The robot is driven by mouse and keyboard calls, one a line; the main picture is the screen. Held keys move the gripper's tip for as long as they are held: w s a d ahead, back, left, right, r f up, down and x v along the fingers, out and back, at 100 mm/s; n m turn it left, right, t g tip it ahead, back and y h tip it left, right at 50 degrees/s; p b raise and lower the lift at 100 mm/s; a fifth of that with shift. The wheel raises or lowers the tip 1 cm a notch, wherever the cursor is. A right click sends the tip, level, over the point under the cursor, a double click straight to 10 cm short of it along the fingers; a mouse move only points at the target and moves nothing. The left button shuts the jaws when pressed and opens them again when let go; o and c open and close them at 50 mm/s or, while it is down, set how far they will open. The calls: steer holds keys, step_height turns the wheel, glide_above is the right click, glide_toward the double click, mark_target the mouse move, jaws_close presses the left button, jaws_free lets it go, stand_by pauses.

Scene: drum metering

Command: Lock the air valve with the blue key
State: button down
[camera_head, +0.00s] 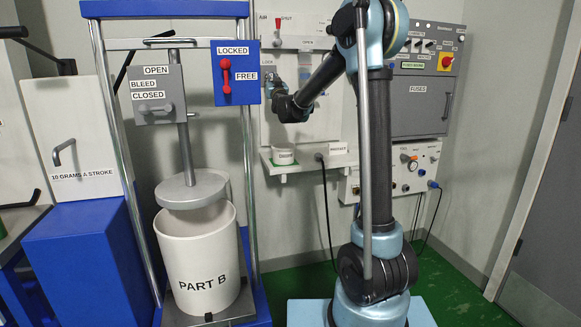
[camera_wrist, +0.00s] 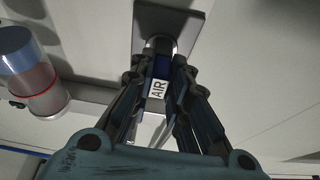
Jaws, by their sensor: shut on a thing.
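In the wrist view my gripper (camera_wrist: 160,65) is shut on the blue key (camera_wrist: 162,70), which bears a white AIR tag (camera_wrist: 158,89). The key's far end meets a round metal lock (camera_wrist: 157,45) on a grey plate (camera_wrist: 172,18); how deep it sits is hidden. In the head view my gripper (camera_head: 272,80) is at the wall panel just below the LOCK label (camera_head: 267,62), and the key is too small to make out there. The air valve's red handle (camera_head: 278,26) is above, pointing roughly upright, between the AIR and SHUT lettering. An OPEN label (camera_head: 307,42) is lower right.
A clear cylinder with a red band (camera_wrist: 35,75) is left of my gripper in the wrist view. A blue-framed press (camera_head: 250,180) with a PART B drum (camera_head: 200,262) stands left; a grey cabinet (camera_head: 425,90) hangs right.

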steer(key=shift+w+d, duration=0.1)
steer(key=c, duration=1.5)
jaws_free()
steer(key=shift+o, duration=0.2)
steer(key=s+d+f+m+g+h, duration=0.1)
steer(key=s+d+f+g, duration=0.5)
steer(key=s, duration=1.4)
steer(key=s+d+f+g+h, duration=0.3)
steer(key=s+d+f+g, duration=0.3)
steer(key=s+d+f, duration=0.6)
steer(key=s+d+f+m+g+h, duration=0.1)
steer(key=s+d+f+g, duration=0.6)
steer(key=s+f, duration=1.5)
steer(key=s+d+h, duration=0.1)
steer(key=s+d, duration=0.1)
steer(key=s, duration=0.3)
steer(key=shift+s+d+f+m, duration=0.2)
steer(key=shift+s+f+m, duration=0.1)
steer(key=shift+f, duration=0.1)
